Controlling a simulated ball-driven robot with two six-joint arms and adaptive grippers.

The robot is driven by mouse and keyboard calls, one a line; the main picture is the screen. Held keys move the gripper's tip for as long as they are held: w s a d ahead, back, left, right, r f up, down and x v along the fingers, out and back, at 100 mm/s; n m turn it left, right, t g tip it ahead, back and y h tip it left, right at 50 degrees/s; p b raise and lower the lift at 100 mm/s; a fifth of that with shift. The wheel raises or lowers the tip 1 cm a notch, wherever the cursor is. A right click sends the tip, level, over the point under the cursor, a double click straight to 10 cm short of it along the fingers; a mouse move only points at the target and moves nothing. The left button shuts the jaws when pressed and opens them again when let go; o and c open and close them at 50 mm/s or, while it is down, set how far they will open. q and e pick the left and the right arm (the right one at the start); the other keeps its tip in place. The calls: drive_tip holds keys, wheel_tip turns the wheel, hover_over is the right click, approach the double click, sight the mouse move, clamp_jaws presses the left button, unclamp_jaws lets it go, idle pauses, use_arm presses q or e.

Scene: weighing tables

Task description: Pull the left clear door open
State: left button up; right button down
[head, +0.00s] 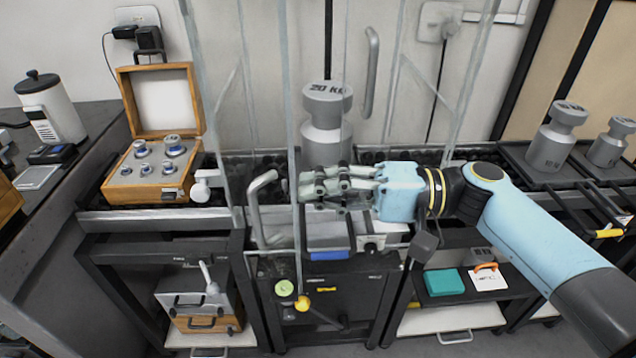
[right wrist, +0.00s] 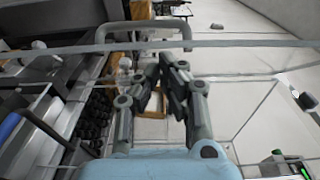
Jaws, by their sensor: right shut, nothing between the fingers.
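The left clear door is a transparent pane whose grey edge (head: 296,150) stands upright left of centre in the head view. Its grey bar handle (head: 262,208) is on the left of that edge. My right gripper (head: 306,186) reaches in from the right, with its fingertips near the edge and to the right of the handle. Its fingers are shut and hold nothing. In the right wrist view the closed fingertips (right wrist: 172,62) lie short of a grey bar handle (right wrist: 145,28). I cannot tell whether they touch the pane. My left gripper is not in view.
A 20 kg weight (head: 326,120) stands behind the gripper. Another grey handle (head: 371,72) is at the upper right. A wooden box of small weights (head: 155,172) is open on the left. Large weights (head: 556,138) stand at the right. A black cabinet (head: 330,300) is below.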

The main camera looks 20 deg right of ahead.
drive_tip(key=s+a+m+t+h+p, duration=0.1)
drive_tip(key=s+a+m+t+h, duration=0.1)
drive_tip(key=a, duration=0.5)
drive_tip(key=shift+s+m+t, duration=0.5)
drive_tip(key=shift+s+t, duration=0.05)
drive_tip(key=shift+t, duration=0.55)
